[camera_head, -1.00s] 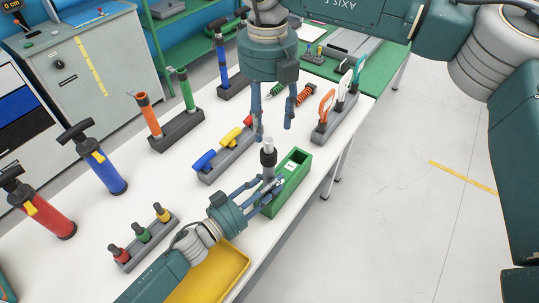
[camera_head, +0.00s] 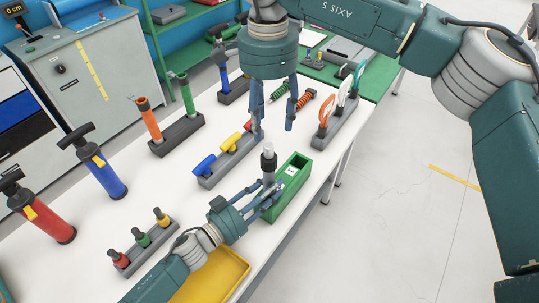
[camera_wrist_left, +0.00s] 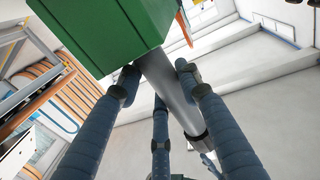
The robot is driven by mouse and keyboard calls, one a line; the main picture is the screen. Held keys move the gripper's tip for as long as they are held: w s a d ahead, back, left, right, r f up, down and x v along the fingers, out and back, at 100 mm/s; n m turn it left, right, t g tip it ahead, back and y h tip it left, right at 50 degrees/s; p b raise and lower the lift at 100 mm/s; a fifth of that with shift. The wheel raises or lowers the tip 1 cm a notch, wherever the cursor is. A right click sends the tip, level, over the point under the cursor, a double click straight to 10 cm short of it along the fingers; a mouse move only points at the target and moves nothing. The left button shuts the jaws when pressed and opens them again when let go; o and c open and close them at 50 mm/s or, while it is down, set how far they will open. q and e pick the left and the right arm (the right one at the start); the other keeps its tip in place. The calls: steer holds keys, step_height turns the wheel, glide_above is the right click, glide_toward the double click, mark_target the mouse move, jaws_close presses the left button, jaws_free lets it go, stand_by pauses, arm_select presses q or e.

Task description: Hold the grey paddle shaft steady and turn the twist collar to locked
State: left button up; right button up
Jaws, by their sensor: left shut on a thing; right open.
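The grey paddle shaft (camera_head: 268,179) stands close to upright at the green box (camera_head: 293,174), with a black twist collar (camera_head: 268,161) near its top and a light tip above. My left gripper (camera_head: 270,193) is shut on the shaft below the collar. In the left wrist view the shaft (camera_wrist_left: 168,88) runs between my fingers from the green box (camera_wrist_left: 105,30) to the dark collar (camera_wrist_left: 193,123). My right gripper (camera_head: 274,132) is open and empty, pointing down above the collar, apart from it. I cannot tell whether the collar is locked.
A grey block with blue, yellow and red handles (camera_head: 228,160) stands left of the shaft. A yellow tray (camera_head: 215,278) lies below my left arm. A rack with orange, white and teal handles (camera_head: 340,120) is at right. Blue (camera_head: 100,168) and red (camera_head: 42,215) pumps stand at left.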

mark_target(270, 156)
step_height(270, 156, down, 12)
steer(key=shift+d, duration=0.1)
stand_by(0.4)
steer(key=shift+c, duration=0.5)
steer(key=c, duration=1)
